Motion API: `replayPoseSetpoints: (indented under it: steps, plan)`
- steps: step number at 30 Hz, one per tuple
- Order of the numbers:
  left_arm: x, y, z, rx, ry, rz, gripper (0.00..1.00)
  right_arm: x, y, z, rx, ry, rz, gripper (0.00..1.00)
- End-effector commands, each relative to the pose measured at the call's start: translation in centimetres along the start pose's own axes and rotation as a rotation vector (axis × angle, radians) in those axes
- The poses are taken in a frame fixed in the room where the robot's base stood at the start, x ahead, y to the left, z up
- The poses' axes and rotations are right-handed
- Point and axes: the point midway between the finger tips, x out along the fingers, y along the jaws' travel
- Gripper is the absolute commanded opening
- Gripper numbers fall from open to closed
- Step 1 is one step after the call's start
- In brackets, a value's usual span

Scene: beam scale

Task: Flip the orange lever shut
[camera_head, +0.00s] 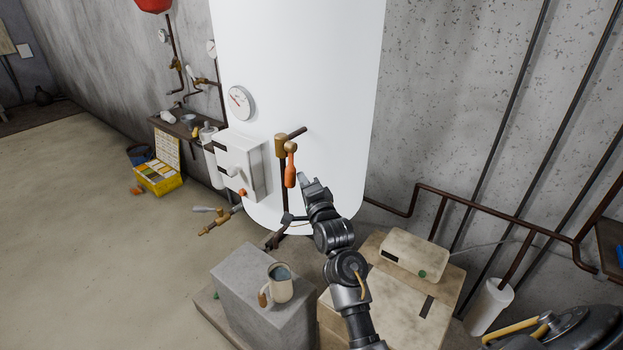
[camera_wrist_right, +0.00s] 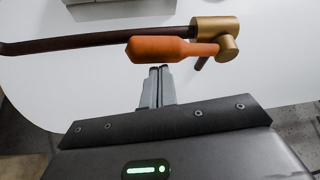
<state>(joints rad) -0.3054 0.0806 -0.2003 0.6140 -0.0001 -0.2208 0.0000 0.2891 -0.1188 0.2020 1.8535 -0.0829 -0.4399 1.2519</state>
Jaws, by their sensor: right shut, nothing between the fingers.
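The orange lever (camera_head: 290,168) hangs downward from a brass valve (camera_head: 281,145) on a dark pipe in front of the white tank. In the right wrist view the orange lever (camera_wrist_right: 160,49) lies across the picture, with the brass valve (camera_wrist_right: 215,32) at its right end. My right gripper (camera_head: 304,177) is just right of the lever's lower part in the head view. In the right wrist view the gripper (camera_wrist_right: 158,72) is shut and empty, its fingertips close to the lever's grip. Whether they touch it I cannot tell. My left gripper is not in view.
A white tank (camera_head: 320,80) stands behind the valve, with a grey box (camera_head: 238,165) to its left. A mug (camera_head: 280,284) stands on a concrete block (camera_head: 240,300) below. A beige device (camera_head: 412,256) sits at the right. Open floor lies left.

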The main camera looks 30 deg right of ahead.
Motion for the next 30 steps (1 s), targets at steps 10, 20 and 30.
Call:
replayPoseSetpoints:
  steps: [10, 20, 30]
  plan:
    - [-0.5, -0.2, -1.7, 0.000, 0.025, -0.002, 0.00, 0.0, -0.7, 2.4, 0.000, -0.031, -0.005, 0.00]
    - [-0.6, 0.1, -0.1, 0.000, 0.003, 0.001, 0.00, -0.2, -0.6, 2.2, -0.002, -0.029, -0.003, 0.00]
    - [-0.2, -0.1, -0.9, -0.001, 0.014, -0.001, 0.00, 0.0, 0.1, 1.5, -0.004, -0.029, -0.003, 0.00]
